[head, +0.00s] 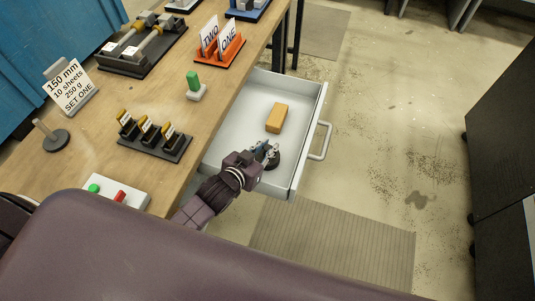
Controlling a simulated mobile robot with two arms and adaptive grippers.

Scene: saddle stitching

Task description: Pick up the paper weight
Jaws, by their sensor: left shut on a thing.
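The open drawer (228,137) extends from the table's right side. My left gripper (269,153) is inside it near the front right, reaching in from below. It is shut on a small dark object with a round base (274,164), apparently the paper weight, which is partly hidden by the fingers. I cannot tell whether it touches the drawer floor. A tan-orange block (277,117) lies in the drawer just beyond the gripper. My right gripper is not in view.
The wooden table (150,85) holds a sign (72,92), a round-based post (52,138), a black rack (155,136), a green-topped piece (195,87), an orange holder (219,53) and a button box (107,192). The drawer handle (321,141) projects right. Floor to the right is open.

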